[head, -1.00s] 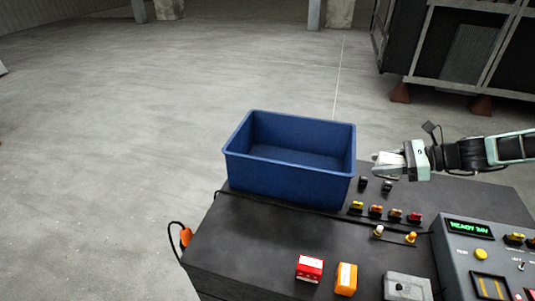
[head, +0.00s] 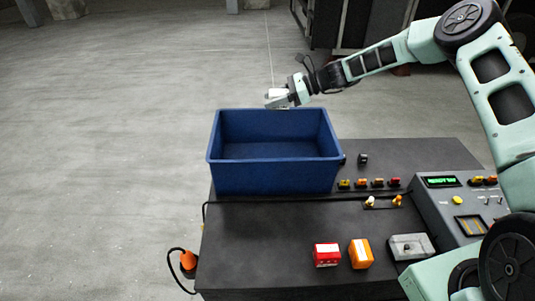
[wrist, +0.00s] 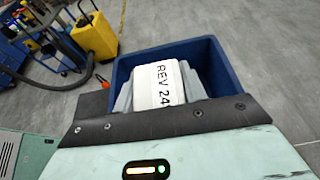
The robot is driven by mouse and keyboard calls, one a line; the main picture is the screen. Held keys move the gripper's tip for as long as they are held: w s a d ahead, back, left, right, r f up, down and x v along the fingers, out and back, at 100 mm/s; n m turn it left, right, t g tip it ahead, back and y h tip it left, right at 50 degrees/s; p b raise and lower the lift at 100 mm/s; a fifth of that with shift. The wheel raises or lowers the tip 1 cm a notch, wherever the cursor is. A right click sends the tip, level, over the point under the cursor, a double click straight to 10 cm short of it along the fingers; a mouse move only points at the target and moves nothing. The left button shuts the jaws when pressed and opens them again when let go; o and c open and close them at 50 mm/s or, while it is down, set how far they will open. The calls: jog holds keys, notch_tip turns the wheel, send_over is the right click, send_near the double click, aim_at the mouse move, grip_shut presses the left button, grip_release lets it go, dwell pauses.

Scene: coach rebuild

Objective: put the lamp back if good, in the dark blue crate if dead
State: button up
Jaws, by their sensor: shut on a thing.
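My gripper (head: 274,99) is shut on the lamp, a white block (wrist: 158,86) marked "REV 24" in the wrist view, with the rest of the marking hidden. The lamp also shows as a small pale shape in the head view (head: 276,93). The dark blue crate (head: 272,176) stands at the back left of the dark bench. My gripper holds the lamp above the crate's far side, and the crate (wrist: 219,66) shows beyond and around the lamp in the wrist view. The visible inside of the crate looks bare in the head view.
A grey test box (head: 455,202) with a green display stands at the bench's right. A red block (head: 326,255), an orange block (head: 360,253) and a grey box (head: 411,246) lie in front. Several small coloured parts (head: 377,183) line up right of the crate. The bench's front left is clear.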

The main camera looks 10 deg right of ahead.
notch_tip(320, 180, down, 6)
jog(key=b, duration=0.3)
jog(key=shift+r, duration=0.15)
jog(key=o, duration=1.2)
jog(key=b+v, duration=0.5)
jog(key=v, duration=1.2)
jog(key=shift+d+r+b, duration=0.1)
jog(key=shift+d+b, duration=0.1)
jog(key=shift+b, duration=0.15)
